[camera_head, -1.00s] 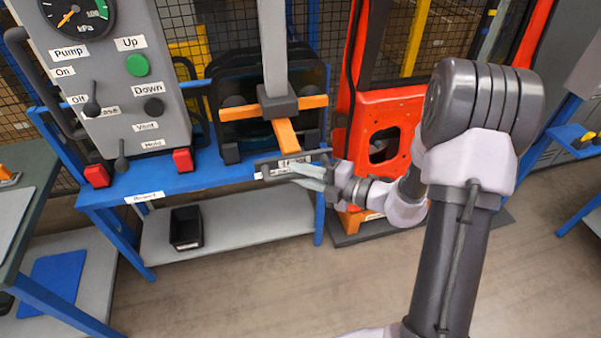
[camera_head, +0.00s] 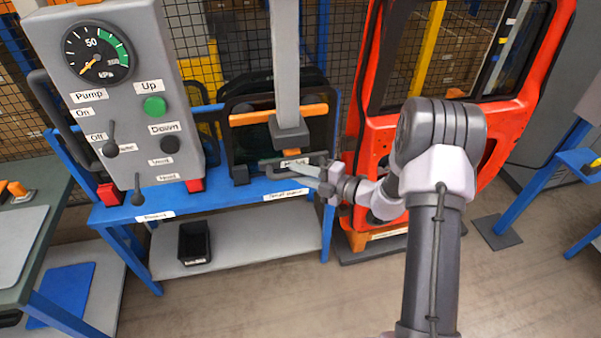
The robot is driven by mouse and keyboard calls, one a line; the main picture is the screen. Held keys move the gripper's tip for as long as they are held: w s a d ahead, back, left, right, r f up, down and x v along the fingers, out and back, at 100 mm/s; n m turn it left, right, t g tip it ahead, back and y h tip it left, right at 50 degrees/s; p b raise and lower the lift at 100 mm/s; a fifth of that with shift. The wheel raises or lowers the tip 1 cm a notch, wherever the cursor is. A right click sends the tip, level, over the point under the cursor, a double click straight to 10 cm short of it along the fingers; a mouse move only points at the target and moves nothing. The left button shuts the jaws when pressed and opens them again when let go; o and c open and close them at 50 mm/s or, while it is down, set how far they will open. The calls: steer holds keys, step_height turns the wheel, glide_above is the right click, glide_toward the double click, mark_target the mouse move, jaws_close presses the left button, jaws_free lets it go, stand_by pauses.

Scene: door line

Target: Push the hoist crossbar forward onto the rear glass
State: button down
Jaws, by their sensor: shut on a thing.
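The hoist crossbar (camera_head: 252,116) is an orange horizontal bar at the foot of the grey hoist column (camera_head: 285,65). A dark block (camera_head: 289,135) sits in front of its middle. The rear glass (camera_head: 262,146) is a dark pane standing upright on the blue bench, behind the bar. I cannot tell whether the bar's suction pads touch it. My gripper (camera_head: 314,175) is at the bench's front edge, shut on a dark handle (camera_head: 287,174) below the block. The fingertips are small and partly hidden by the handle.
A grey control panel (camera_head: 120,125) with gauge, buttons and levers stands left on the blue bench (camera_head: 215,197). A red door (camera_head: 375,110) stands at right. A black bin (camera_head: 194,242) sits on the lower shelf. The floor in front is clear.

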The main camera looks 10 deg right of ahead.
steer(key=shift+w+d+r, duration=0.1)
steer(key=shift+w+r, duration=0.1)
steer(key=shift+r, duration=0.05)
steer(key=c, duration=1.4)
jaws_free()
steer(key=shift+o, duration=0.4)
steer(key=shift+f, duration=0.15)
steer(key=p+v, duration=0.2)
steer(key=v, duration=1.5)
steer(key=shift+s, duration=0.2)
